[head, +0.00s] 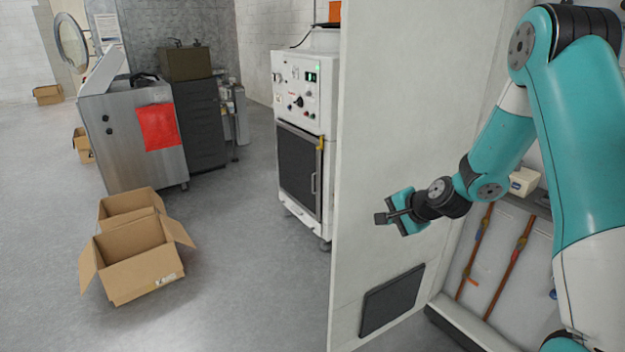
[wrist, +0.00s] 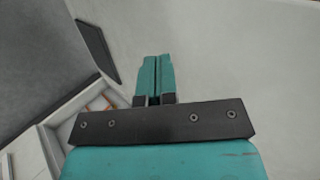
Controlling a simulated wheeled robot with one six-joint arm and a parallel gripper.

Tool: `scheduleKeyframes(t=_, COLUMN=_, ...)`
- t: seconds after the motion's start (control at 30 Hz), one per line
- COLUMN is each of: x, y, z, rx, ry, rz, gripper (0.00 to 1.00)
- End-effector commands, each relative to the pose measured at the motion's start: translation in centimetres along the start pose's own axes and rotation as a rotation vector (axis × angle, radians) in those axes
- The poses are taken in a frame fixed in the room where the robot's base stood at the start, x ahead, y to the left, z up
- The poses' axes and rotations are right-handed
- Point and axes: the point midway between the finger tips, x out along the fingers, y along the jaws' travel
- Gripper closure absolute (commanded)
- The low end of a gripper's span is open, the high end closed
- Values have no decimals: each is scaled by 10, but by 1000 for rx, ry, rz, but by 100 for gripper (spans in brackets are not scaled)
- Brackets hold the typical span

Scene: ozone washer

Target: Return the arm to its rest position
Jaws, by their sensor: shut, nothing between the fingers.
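My gripper (head: 383,218) is at the end of my teal arm, at the right of the head view, in front of a pale upright panel (head: 380,130). The arm bends down from the upper right, and the gripper points left. In the wrist view the two teal fingers of my gripper (wrist: 154,60) lie side by side, shut with nothing between them. The pale panel fills much of the background there. I cannot tell how far the fingers are from the panel.
The panel has a dark vent (head: 391,299) low down. Behind my arm is an alcove with copper pipes (head: 508,262). A white cabinet machine (head: 297,175) stands left of the panel. Open cardboard boxes (head: 140,272) lie on the grey floor, with a steel washer (head: 110,135) behind.

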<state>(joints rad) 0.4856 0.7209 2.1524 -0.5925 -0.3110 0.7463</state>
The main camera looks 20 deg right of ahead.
Motion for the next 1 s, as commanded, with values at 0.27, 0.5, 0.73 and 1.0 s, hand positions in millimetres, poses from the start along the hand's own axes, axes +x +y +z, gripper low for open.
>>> scheduleKeyframes(t=0.27, x=-21, y=-33, z=56, rx=-204, ry=-112, rz=33, gripper=100)
scheduleKeyframes(t=0.5, x=-116, y=-61, z=213, rx=-832, ry=-443, rz=118, gripper=100)
scheduleKeyframes(t=0.73, x=-225, y=-19, z=305, rx=-1380, ry=-721, rz=161, gripper=100)
scheduleKeyframes(t=1.0, x=-274, y=13, z=325, rx=-1622, ry=-848, rz=177, gripper=100)
